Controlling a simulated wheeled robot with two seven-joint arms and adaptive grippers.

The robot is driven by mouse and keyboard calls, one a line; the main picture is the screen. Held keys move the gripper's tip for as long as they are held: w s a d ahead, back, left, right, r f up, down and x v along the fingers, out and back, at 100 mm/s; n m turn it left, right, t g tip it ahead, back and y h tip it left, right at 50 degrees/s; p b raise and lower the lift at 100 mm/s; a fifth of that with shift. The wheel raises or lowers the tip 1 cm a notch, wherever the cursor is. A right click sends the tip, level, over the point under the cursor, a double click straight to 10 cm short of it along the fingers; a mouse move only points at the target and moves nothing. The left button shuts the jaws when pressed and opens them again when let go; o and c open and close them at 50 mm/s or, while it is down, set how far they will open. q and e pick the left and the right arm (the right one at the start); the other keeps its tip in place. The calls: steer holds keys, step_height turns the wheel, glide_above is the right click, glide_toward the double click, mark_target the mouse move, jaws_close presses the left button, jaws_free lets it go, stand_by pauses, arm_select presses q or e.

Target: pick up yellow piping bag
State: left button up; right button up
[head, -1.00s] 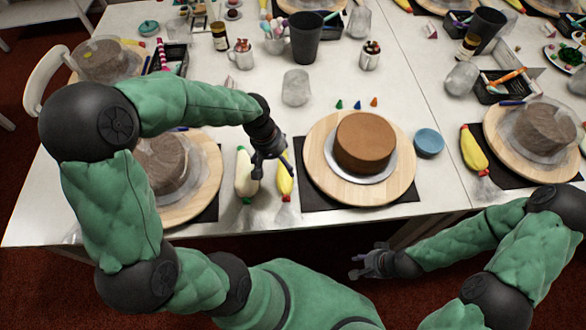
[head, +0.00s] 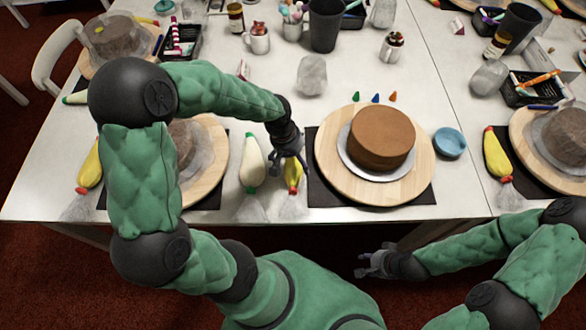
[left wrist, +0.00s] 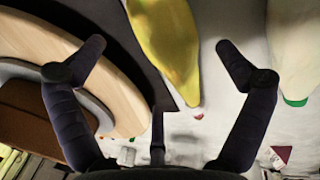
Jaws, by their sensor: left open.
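The yellow piping bag (head: 293,173) lies on the white table between a white piping bag (head: 251,162) and the middle turntable (head: 329,157). My left gripper (head: 291,158) is above it and hides part of it. In the left wrist view the left gripper (left wrist: 160,52) is open, with its fingers spread to either side of the yellow bag (left wrist: 170,42); the fingers do not close on it. The white bag (left wrist: 296,52) shows beyond the right finger. My right gripper (head: 373,262) is low in front of the table edge, apparently open and empty.
A brown cake (head: 382,138) stands on the middle turntable, with a blue bowl (head: 450,143) to its right. Small coloured tips (head: 376,97) lie behind it. A clear glass (head: 311,76) and a dark cup (head: 325,25) stand further back.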

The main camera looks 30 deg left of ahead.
mark_target(295, 162)
arm_select(q)
steer(key=f+b, duration=0.1)
steer(key=f, duration=0.3)
steer(key=shift+w+d+b, duration=0.15)
steer(key=shift+w+b, duration=0.05)
steer(key=shift+b, duration=0.15)
steer(key=c, duration=0.8)
steer(key=shift+r, duration=0.2)
